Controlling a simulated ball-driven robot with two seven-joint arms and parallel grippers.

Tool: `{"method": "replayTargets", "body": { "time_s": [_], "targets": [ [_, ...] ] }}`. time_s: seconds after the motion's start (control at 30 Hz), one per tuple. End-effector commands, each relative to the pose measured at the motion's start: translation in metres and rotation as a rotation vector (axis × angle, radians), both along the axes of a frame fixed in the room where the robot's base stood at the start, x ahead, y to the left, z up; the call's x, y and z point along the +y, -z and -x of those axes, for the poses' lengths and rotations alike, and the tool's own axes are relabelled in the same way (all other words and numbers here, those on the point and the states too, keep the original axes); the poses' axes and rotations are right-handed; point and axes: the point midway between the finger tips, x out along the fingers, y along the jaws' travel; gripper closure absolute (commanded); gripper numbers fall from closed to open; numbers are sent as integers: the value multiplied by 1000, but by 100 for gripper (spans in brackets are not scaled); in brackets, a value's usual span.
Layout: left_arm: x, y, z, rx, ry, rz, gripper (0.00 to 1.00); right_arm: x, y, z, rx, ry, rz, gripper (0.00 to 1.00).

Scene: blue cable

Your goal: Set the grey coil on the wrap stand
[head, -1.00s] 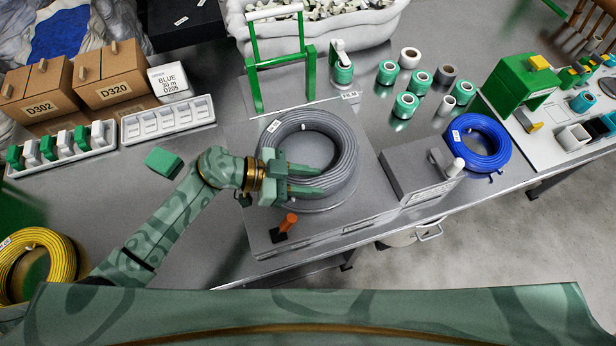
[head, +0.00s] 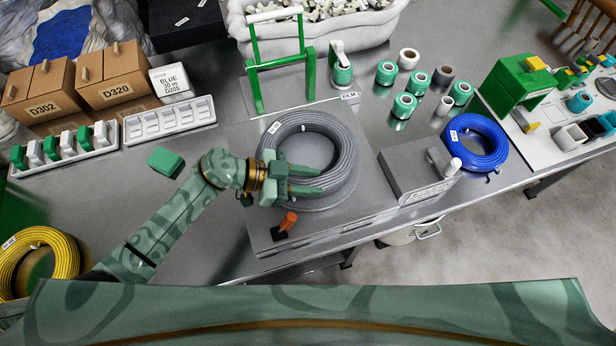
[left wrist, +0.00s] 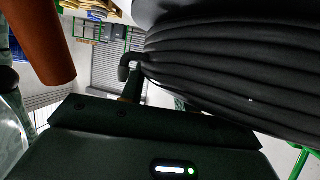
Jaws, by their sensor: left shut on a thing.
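The grey coil (head: 335,135) lies flat on the grey bench unit, with a small white tag on its rim. My left gripper (head: 303,181) is shut on the near left part of the coil, its fingers lying across the windings. In the left wrist view the coil's dark windings (left wrist: 230,75) fill the upper right, close to the gripper. A green upright frame with a white top bar (head: 256,60) stands just behind the coil; I cannot tell if it is the wrap stand. My right gripper is not in view.
An orange-handled lever (head: 288,221) stands near my gripper. A grey block (head: 415,170) is right of the coil, with a blue coil (head: 478,143) beyond. Several teal rolls (head: 404,105) stand behind. A yellow coil (head: 40,258) lies far left.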

Motion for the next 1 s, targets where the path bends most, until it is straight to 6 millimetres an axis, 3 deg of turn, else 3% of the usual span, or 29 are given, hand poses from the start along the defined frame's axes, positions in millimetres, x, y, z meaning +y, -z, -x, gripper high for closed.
{"method": "replayTargets", "body": {
  "time_s": [0.23, 0.27, 0.3, 0.5, 0.6, 0.87, 1.0],
  "targets": [
    [-1, -2, -1, -7, 0, 3, 100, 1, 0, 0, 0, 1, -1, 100],
    [-1, -2, -1, -7, 0, 3, 66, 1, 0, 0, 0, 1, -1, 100],
    [-1, -2, -1, -6, 1, 3, 62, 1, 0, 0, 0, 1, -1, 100],
    [0, -1, 0, -3, 1, 2, 59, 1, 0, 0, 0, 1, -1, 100],
    [0, -1, 0, -2, 1, 1, 36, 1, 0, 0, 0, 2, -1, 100],
    [0, 1, 1, 4, 1, -3, 36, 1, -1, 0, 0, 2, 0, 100],
    [0, -10, 0, -1, 0, -2, 36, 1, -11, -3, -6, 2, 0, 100]
  ]
}}
